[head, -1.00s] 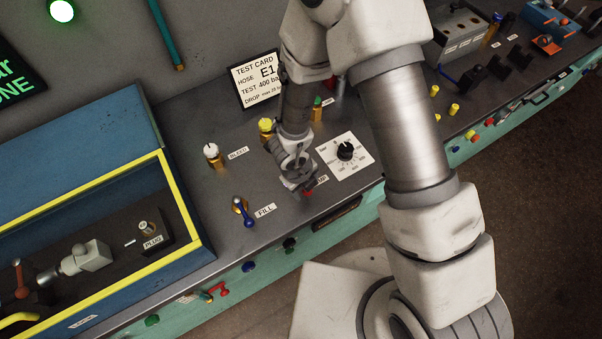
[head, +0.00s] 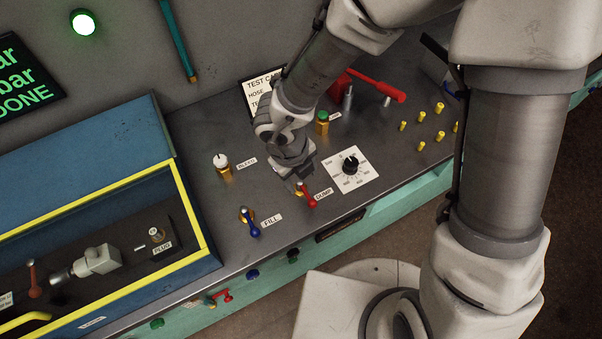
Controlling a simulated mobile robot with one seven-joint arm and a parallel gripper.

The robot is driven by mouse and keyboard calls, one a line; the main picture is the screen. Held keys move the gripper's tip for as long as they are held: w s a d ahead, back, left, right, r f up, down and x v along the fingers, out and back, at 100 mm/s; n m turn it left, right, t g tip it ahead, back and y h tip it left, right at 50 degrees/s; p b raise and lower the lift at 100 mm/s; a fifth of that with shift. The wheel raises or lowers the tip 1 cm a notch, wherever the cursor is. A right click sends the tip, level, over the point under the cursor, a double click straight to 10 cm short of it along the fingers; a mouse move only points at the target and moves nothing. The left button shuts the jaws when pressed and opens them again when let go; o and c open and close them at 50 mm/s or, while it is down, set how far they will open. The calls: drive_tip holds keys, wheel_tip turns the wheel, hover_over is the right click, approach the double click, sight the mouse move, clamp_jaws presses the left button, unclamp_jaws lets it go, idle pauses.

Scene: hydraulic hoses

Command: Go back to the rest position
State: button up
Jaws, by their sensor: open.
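My gripper (head: 292,183) is above the bench in the middle of the head view, pointing down. It is close to the red-handled dump valve (head: 308,197), just behind and above it. Nothing shows held in the gripper. Its fingers are small and partly hidden by the wrist. My arm reaches in from the upper right and bends down over the bench.
Near the gripper are the blue fill lever (head: 251,227), the white-knobbed bleed valve (head: 222,164), a dial (head: 350,165) and a test card (head: 260,92). A blue box with a yellow frame (head: 190,209) stands left. A red-handled tool (head: 376,86) and several yellow caps (head: 439,107) are right.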

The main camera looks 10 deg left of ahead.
idle(0.6)
drive_tip(key=w+a+r+n+t+y+b, duration=0.1)
drive_tip(key=w+r+n+t+y+b, duration=0.25)
drive_tip(key=w+r, duration=0.5)
wheel_tip(320, 180, up, 8)
drive_tip(key=w+d+r+n+t+y, duration=0.1)
drive_tip(key=w+d+n+t+y, duration=0.15)
drive_tip(key=n, duration=0.75)
drive_tip(key=s+d+n+g+h+b, duration=0.1)
drive_tip(key=s+d+n+h+b, duration=0.1)
drive_tip(key=s+d+n, duration=0.4)
drive_tip(key=s+d+r+n+g+h+b, duration=0.1)
drive_tip(key=s+d+n, duration=0.5)
drive_tip(key=d, duration=0.9)
drive_tip(key=shift+s+d+r+h+b, duration=0.15)
drive_tip(key=shift+s+r+h+b, duration=0.25)
drive_tip(key=shift+s+h, duration=0.65)
drive_tip(key=shift+s+f+y, duration=0.1)
drive_tip(key=shift+s+y, duration=0.15)
